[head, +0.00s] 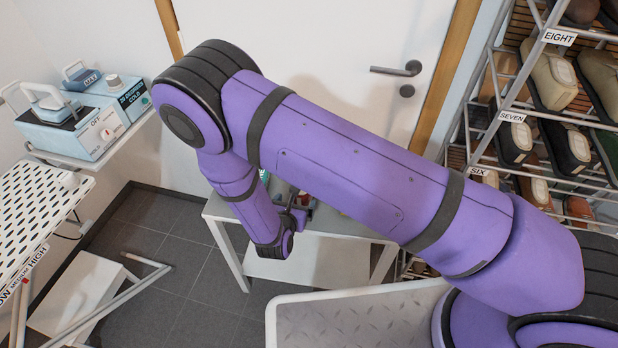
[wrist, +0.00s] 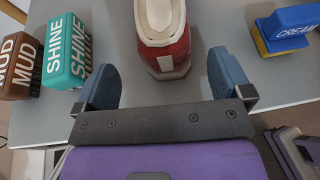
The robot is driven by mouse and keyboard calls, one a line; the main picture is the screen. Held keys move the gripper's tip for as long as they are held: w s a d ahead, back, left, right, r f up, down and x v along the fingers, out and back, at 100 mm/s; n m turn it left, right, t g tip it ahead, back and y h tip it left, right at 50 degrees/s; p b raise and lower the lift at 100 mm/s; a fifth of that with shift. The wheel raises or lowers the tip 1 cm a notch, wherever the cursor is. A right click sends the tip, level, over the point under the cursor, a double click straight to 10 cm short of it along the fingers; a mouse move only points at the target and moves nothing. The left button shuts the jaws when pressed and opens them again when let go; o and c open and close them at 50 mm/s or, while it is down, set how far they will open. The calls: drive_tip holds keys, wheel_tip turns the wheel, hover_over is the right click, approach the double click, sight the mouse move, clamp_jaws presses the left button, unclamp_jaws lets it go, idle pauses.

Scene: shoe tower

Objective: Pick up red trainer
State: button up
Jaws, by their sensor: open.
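The red trainer (wrist: 166,38) lies on the grey table (wrist: 112,24) in the wrist view, its pale top and light heel facing me. My gripper (wrist: 164,80) is open, with one blue finger on each side of the trainer's near end and a gap to it on both sides. In the head view my purple arm reaches down over the small table (head: 226,212) and hides the trainer. The gripper there is mostly hidden behind the arm.
On the wrist view's table, a brown MUD block (wrist: 20,68) and teal SHINE block (wrist: 68,50) stand left. A blue CREAM block (wrist: 288,30) stands right. In the head view, a shoe rack (head: 500,115) stands right and a perforated board (head: 40,225) left.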

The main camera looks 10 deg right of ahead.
drive_tip(key=shift+d+f+x, duration=0.1)
drive_tip(key=shift+f+x, duration=0.05)
drive_tip(key=shift+x, duration=1.15)
drive_tip(key=shift+d+f+x, duration=0.1)
drive_tip(key=shift+d+x, duration=0.05)
drive_tip(key=shift+x, duration=1.2)
drive_tip(key=shift+s, duration=0.2)
drive_tip(key=c, duration=1.2)
